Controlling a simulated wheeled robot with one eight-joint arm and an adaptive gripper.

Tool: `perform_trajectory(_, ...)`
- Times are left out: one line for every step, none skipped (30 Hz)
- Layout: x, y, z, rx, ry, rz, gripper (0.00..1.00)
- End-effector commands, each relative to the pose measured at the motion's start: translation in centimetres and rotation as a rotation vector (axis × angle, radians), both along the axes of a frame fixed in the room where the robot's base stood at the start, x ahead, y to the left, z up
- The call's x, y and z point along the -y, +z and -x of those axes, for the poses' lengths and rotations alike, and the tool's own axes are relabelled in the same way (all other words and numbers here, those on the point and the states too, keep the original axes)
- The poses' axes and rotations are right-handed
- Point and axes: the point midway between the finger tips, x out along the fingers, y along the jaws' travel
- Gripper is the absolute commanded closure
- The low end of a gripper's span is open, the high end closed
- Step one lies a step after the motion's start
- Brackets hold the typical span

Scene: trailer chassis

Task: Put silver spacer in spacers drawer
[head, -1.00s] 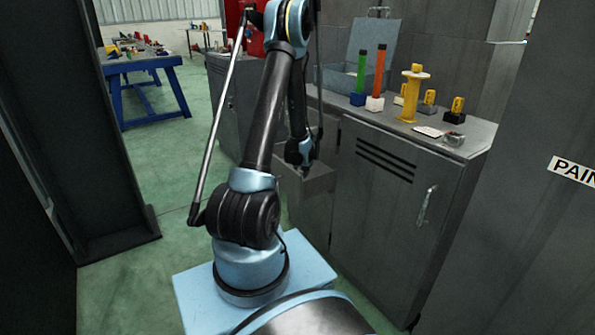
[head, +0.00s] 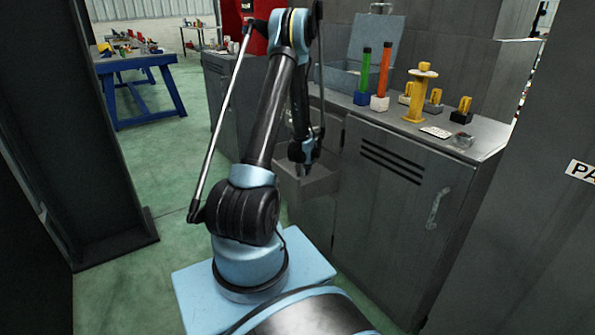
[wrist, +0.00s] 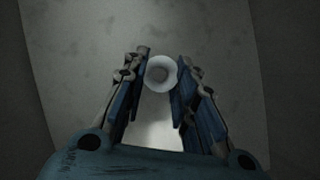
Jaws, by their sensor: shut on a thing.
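My gripper (wrist: 161,88) is shut on the silver spacer (wrist: 160,70), a pale round piece with a hole, held between the fingertips in the wrist view. In the head view my gripper (head: 303,160) hangs pointing down at an open grey drawer (head: 318,186) of the workbench cabinet. The spacer cannot be made out in the head view. A plain grey surface (wrist: 95,35) lies below the fingers in the wrist view, with darker strips along both sides. I cannot tell how high the spacer is above it.
The cabinet top (head: 485,143) holds a green tube (head: 364,72), an orange tube (head: 383,72), a yellow stand (head: 418,95), several small yellow-and-dark items and an open grey toolbox (head: 340,78). A dark upright panel (head: 95,130) stands at left. Green floor lies between.

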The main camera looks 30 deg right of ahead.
Motion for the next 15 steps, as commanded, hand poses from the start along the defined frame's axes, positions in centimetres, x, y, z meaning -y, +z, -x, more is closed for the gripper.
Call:
perform_trajectory(-0.8, -0.1, -0.5, 0.000, 0.011, -0.001, 1.00)
perform_trajectory(-1.1, -0.1, -0.7, 0.000, 0.015, 0.000, 1.00)
perform_trajectory(-1.5, -0.1, -0.9, 0.000, 0.020, -0.001, 1.00)
perform_trajectory(-1.7, -0.1, -1.0, 0.001, 0.024, -0.001, 1.00)
perform_trajectory(-1.9, 0.0, -1.1, 0.000, 0.026, -0.001, 1.00)
perform_trajectory(-2.1, 0.0, -1.2, 0.000, 0.028, -0.001, 1.00)
perform_trajectory(-2.2, -0.1, -1.3, 0.001, 0.030, -0.001, 1.00)
perform_trajectory(-2.2, -0.1, -1.3, 0.000, 0.031, -0.001, 1.00)
perform_trajectory(-2.3, -0.2, -1.4, 0.000, 0.031, -0.001, 1.00)
perform_trajectory(-2.3, -0.3, -1.4, 0.000, 0.031, 0.000, 1.00)
perform_trajectory(-2.3, -0.3, -1.4, 0.000, 0.031, 0.000, 0.68)
perform_trajectory(-2.3, -0.2, -1.4, 0.000, 0.031, 0.000, 0.58)
perform_trajectory(-2.3, -0.2, -1.4, 0.000, 0.031, 0.000, 0.54)
perform_trajectory(-2.3, -0.2, -1.4, 0.000, 0.031, 0.000, 0.54)
perform_trajectory(-2.3, -0.2, -1.4, 0.000, 0.031, -0.001, 0.54)
